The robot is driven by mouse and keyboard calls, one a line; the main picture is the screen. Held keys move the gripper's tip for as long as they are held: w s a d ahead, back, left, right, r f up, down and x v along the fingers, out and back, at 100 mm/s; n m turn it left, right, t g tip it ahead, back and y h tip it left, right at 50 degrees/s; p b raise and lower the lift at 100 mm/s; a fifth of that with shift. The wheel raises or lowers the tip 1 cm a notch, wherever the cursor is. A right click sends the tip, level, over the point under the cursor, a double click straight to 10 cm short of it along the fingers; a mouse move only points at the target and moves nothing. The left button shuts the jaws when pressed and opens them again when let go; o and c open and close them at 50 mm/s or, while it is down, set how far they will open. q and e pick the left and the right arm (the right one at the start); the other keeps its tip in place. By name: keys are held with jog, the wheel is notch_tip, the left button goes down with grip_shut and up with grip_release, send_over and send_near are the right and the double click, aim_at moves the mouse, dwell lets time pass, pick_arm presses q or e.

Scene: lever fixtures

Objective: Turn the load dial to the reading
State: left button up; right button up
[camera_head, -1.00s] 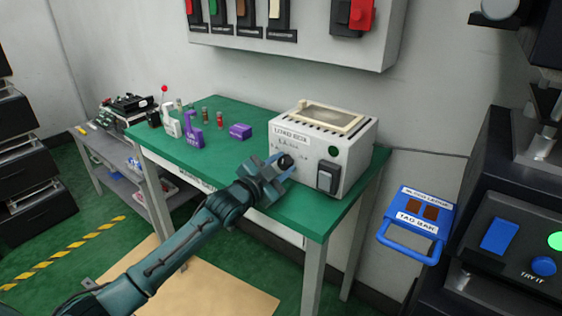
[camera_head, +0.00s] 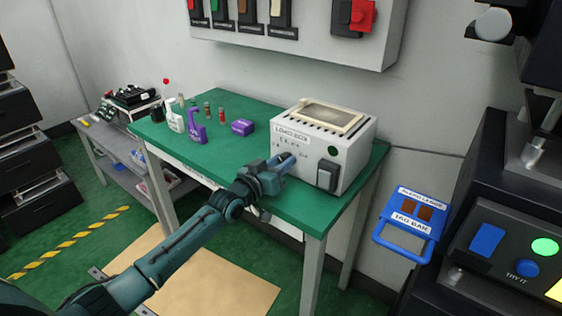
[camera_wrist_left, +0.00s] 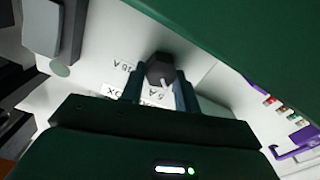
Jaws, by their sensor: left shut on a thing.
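The load box (camera_head: 335,145) is a white case on the green table, with a label and small markings on its front. Its load dial is a dark faceted knob (camera_wrist_left: 159,68) with a white pointer mark, seen in the left wrist view. Markings that look like "10 A" and "5 A" are printed beside it. My left gripper (camera_head: 284,162) is at the box's front. Its two fingers (camera_wrist_left: 159,90) are shut on the dial, one on each side. In the head view the fingers hide the dial. My right gripper is in neither view.
A blue tag bar (camera_head: 410,222) hangs at right.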

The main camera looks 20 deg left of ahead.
pick_arm(q)
jog(key=shift+n, duration=1.3)
jog(key=o, duration=1)
jog(key=shift+c, duration=0.2)
jog(key=shift+s+a, duration=0.1)
jog(key=v, duration=1.3)
